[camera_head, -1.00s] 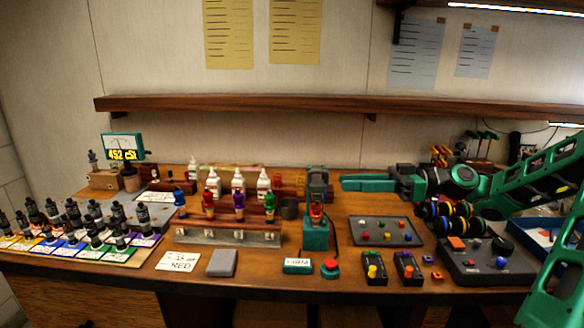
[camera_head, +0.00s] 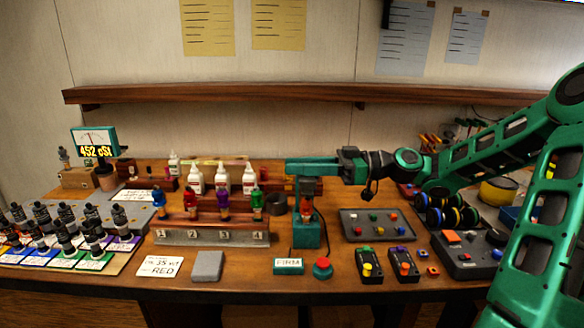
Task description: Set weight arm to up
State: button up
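A teal and grey bench device (camera_head: 307,235) stands near the middle of the table, with a small red-orange part in its upright. I cannot make out a separate weight arm on it; the device's top is hidden behind my gripper. My gripper (camera_head: 290,167) points left, level, at the height of the device's top and overlaps it in the picture. Whether it touches the device cannot be seen. The fingers show from the side, so I cannot tell whether they are open or shut. Nothing is clearly held.
A numbered rack with coloured bottles (camera_head: 212,237) stands left of the device, with white bottles (camera_head: 221,179) behind. A red button (camera_head: 322,268) and a small sign (camera_head: 288,266) are in front. A button panel (camera_head: 377,225) is at right. A shelf (camera_head: 250,94) runs above.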

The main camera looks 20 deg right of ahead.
jog(key=shift+w+a, duration=0.2)
jog(key=shift+a, duration=0.5)
grip_shut()
